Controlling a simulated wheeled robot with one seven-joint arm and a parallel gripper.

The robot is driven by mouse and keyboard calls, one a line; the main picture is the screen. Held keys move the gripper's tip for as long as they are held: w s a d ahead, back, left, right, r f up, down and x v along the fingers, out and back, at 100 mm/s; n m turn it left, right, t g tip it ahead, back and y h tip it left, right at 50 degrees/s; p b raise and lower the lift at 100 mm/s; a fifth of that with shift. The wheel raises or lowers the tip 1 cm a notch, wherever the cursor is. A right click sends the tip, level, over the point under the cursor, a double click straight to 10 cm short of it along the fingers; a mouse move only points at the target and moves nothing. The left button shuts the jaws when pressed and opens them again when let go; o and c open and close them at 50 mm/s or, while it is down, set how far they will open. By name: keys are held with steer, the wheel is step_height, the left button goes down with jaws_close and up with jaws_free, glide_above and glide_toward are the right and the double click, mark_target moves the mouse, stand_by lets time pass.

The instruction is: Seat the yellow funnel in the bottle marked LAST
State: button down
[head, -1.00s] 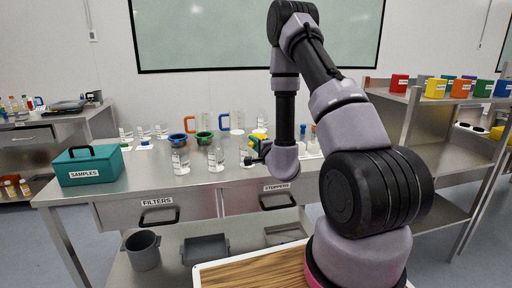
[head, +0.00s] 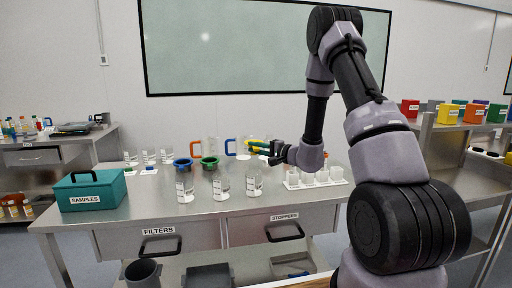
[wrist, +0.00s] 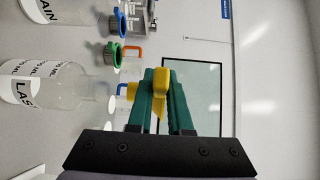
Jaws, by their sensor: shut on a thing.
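The yellow funnel (wrist: 160,88) is held between the green fingers of my gripper (wrist: 158,100). In the head view the funnel (head: 256,143) and my gripper (head: 268,149) are up in the air, above bottle height. The clear bottle with the partly visible label LAS (wrist: 38,84) lies left in the sideways wrist view, its neck toward the funnel and apart from it. In the head view it appears to be the right-hand front bottle (head: 254,184); its label is too small to read. Its mouth looks empty.
Two other labelled bottles (head: 185,188) (head: 220,186) stand to its left. Blue-rimmed (head: 183,163) and green-rimmed (head: 209,161) vessels stand behind them. A white rack (head: 315,179) is at right, a teal SAMPLES box (head: 90,190) at left. Handled jugs (head: 213,146) stand behind.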

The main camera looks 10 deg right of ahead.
step_height(320, 180, down, 6)
stand_by(0.9)
steer(key=shift+f, duration=0.45)
stand_by(0.8)
steer(key=c, duration=0.8)
jaws_free()
steer(key=shift+o, duration=0.2)
steer(key=v, duration=1)
steer(key=shift+s+d, duration=0.2)
steer(key=shift+s, duration=0.15)
